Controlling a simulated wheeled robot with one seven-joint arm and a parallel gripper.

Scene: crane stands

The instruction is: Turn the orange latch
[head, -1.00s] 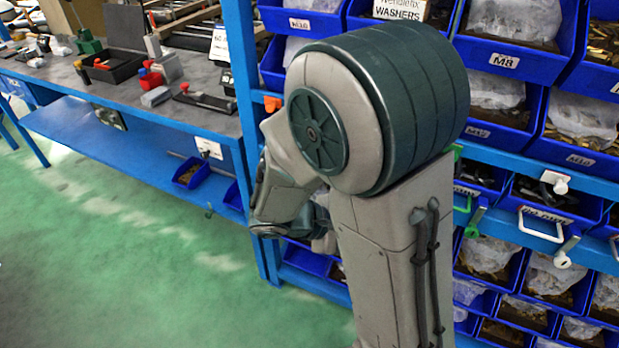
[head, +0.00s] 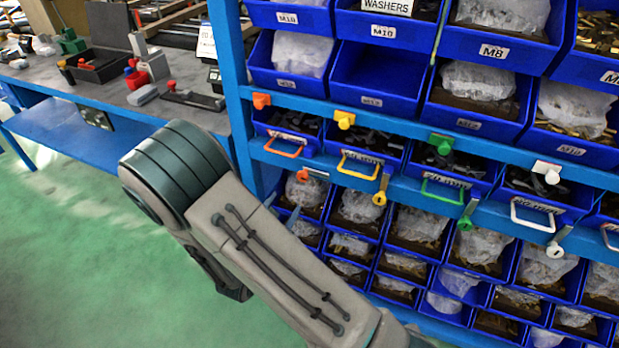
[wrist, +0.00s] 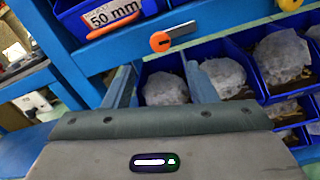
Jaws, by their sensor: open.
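The orange latch (head: 303,175) is on the blue rail below the drawer with the orange handle (head: 284,148). In the wrist view the orange latch (wrist: 160,41) shows a round orange end with a grey bar running right and slightly up. My gripper (wrist: 158,70) is open and empty. Its two fingers show in the wrist view, with the latch beyond and above the gap between them. No contact with the latch shows. In the head view my arm hides most of the gripper.
Yellow (head: 379,198), green (head: 465,223) and white (head: 554,250) latches hang along the same rail, their bars nearly upright. Blue bins of bagged parts (head: 420,226) fill the rack below. A workbench (head: 190,117) stands at left. Green floor (head: 90,240) is open in front of it.

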